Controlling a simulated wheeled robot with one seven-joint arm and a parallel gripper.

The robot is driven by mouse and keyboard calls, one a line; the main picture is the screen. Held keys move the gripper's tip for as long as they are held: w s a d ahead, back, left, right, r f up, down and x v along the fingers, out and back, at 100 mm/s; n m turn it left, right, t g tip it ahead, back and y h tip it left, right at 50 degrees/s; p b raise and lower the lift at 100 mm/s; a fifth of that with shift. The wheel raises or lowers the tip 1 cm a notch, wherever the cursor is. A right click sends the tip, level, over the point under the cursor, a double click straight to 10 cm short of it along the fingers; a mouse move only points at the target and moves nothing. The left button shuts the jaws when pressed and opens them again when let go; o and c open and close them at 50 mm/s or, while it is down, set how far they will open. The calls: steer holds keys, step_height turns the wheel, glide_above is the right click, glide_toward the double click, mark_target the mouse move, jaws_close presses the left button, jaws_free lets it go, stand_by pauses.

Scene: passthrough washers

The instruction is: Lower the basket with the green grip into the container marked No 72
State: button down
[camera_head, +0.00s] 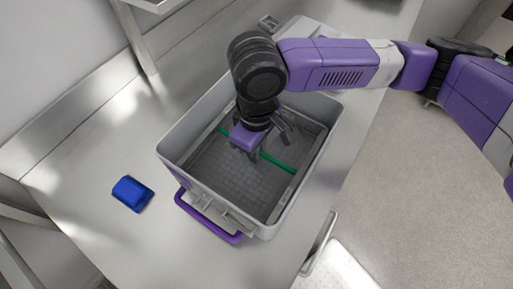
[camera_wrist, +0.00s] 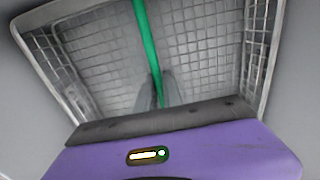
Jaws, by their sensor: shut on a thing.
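The wire-mesh basket (camera_head: 220,165) has a green grip (camera_head: 278,162) across its top. It is inside the walls of a grey rectangular container (camera_head: 193,122). I cannot tell whether it rests on the container's floor. My gripper (camera_head: 256,152) reaches down into the container and is shut on the green grip near its middle. In the wrist view the grip (camera_wrist: 144,35) runs between my two fingertips (camera_wrist: 160,92), with the basket's mesh (camera_wrist: 205,45) below. No number is readable on the container. My gripper and wrist hide part of the basket.
A purple handle (camera_head: 207,217) sticks out at the container's front left. A blue block-like object (camera_head: 132,194) lies on the metal counter (camera_head: 85,165) to the left. A small grey object (camera_head: 268,21) stands behind. Shelf legs edge the counter at the left.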

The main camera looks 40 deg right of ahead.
steer(key=c, duration=0.9)
jaws_free()
steer(key=shift+r, duration=0.1)
steer(key=shift+r+p, duration=3.4)
steer(key=shift+r, duration=0.05)
